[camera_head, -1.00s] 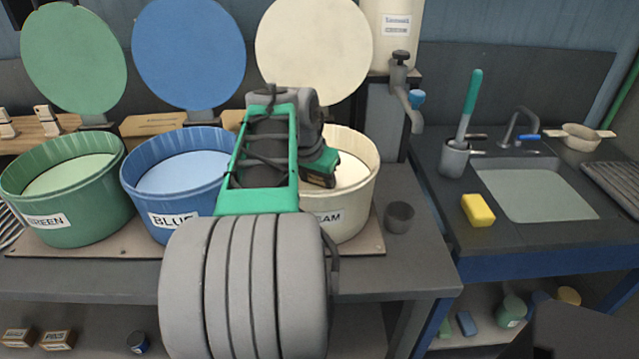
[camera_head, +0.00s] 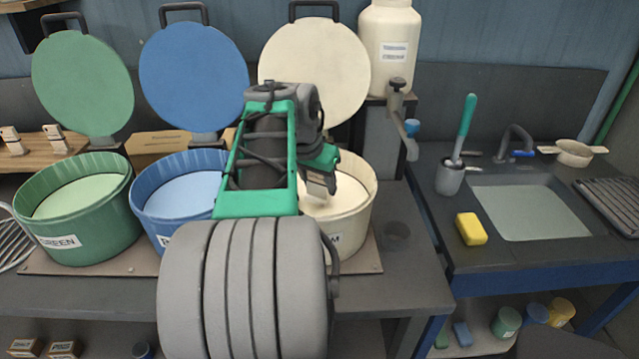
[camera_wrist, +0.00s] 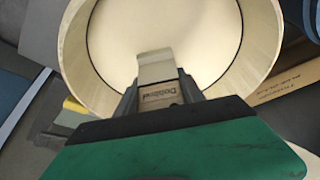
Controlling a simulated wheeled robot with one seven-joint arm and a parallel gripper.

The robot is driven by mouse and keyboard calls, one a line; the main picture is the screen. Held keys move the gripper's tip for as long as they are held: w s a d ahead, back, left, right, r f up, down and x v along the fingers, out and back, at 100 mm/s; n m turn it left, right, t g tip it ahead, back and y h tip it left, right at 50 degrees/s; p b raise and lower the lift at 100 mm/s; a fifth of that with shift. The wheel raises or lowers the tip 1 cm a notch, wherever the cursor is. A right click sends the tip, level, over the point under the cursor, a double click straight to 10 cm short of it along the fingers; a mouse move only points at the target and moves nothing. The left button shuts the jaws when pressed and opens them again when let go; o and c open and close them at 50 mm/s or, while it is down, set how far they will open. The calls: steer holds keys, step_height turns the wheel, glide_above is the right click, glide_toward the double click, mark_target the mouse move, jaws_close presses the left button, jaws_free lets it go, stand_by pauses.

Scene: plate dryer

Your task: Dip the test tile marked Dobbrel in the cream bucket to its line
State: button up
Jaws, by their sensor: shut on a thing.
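My gripper (camera_head: 319,175) is shut on the test tile (camera_head: 316,188), over the cream bucket (camera_head: 362,207). In the wrist view my gripper (camera_wrist: 160,98) grips a tan label part marked Dobbrel, and the tile's pale grey-beige body (camera_wrist: 155,67) sticks out past the fingers. The cream bucket (camera_wrist: 76,50) is open, and its pale liquid (camera_wrist: 205,40) fills the view behind the tile. I cannot tell whether the tile's far end touches the liquid.
The blue bucket (camera_head: 150,204) and green bucket (camera_head: 85,235) stand open to the left. The cream lid (camera_head: 315,75) stands upright behind. A dispenser (camera_head: 390,50) rises at the back right.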

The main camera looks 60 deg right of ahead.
steer(key=shift+r+p, duration=2.6)
steer(key=shift+r, duration=0.9)
